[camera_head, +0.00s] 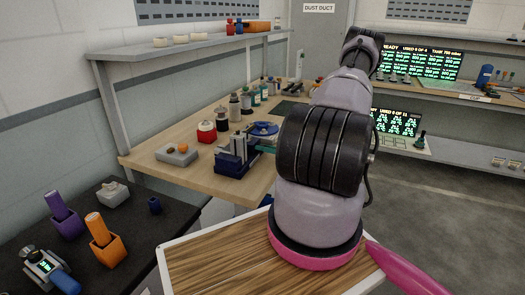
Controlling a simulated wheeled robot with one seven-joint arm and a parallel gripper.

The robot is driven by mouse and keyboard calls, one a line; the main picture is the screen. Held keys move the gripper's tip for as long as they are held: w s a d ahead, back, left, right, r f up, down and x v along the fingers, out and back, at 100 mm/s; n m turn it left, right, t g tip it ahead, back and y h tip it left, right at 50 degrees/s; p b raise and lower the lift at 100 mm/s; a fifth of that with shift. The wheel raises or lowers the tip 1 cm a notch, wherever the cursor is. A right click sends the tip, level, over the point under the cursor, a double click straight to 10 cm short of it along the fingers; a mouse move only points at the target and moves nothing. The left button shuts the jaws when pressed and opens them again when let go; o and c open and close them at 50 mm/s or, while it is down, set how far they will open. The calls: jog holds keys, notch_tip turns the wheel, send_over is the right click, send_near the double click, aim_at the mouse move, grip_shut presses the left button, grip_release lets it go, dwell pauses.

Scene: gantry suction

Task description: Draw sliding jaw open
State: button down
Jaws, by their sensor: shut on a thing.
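A blue vise (231,165) with pale upright jaw plates stands near the front edge of the wooden workbench, left of my arm. Its jaws look close together, though the gap is too small to judge. A thin teal bar (266,149) runs from the vise's right side toward my arm; I cannot tell whether it belongs to the vise. My large grey and black arm fills the middle of the view and hides what lies behind it. My gripper does not show, so its contact with the sliding jaw cannot be seen.
On the workbench (150,163) are a grey block (177,155), a red-based jar (207,132), a blue round dish (264,128) and several bottles. A dark table (135,240) at left holds orange and purple holders. A wall shelf (190,42) hangs above. Floor at right is clear.

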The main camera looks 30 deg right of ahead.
jog(key=c, duration=0.6)
grip_release()
jog(key=shift+s+d, duration=0.1)
jog(key=v, duration=1)
jog(key=shift+s+d, duration=0.2)
jog(key=shift+s, duration=0.1)
